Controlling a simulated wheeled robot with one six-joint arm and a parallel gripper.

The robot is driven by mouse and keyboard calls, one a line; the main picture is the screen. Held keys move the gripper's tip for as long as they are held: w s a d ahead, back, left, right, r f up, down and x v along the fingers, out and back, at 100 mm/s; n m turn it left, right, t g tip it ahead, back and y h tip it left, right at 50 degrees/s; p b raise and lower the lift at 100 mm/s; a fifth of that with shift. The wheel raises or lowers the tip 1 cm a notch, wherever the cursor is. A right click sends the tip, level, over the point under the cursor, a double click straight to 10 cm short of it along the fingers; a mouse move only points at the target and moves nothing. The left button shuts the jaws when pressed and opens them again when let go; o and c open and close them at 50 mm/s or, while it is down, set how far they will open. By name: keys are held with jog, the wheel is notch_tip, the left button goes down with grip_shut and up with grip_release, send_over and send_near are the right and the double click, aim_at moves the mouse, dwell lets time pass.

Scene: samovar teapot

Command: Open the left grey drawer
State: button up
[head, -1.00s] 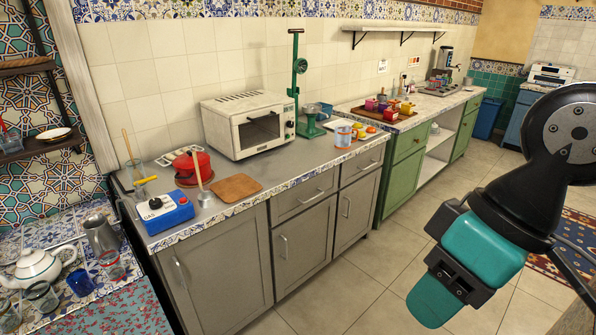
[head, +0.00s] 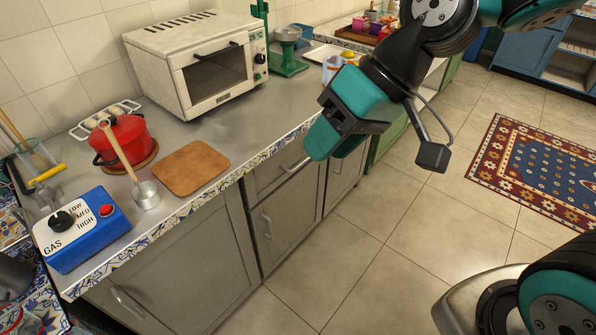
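The left grey drawer (head: 268,178) is in the grey cabinet's upper row, just under the tiled counter edge. It looks shut. Its bar handle (head: 292,166) shows just left of my gripper. My gripper (head: 322,145), teal and black, hangs in front of the counter edge, pointing down and left. Its teal finger overlaps the area by the drawer's right end in the picture. I cannot tell whether it touches anything. Only one finger side shows clearly, so its opening is hidden. The drawer to the right is mostly covered by my gripper.
Grey doors (head: 287,228) lie below the drawers. The tiled floor (head: 335,255) in front is clear. A patterned rug (head: 540,165) lies right.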

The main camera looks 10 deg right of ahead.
jog(key=w+f+m+t+y+b, duration=0.25)
jog(key=w+f+b, duration=0.55)
jog(key=f, duration=0.4)
jog(key=m+t+b, duration=0.9)
jog(key=m+b, duration=0.4)
jog(key=b, duration=0.2)
send_near(301, 164)
jog(key=b+x, duration=0.1)
jog(key=x, duration=0.9)
jog(key=shift+w+f, duration=0.25)
jog(key=shift+w, duration=0.1)
grip_shut()
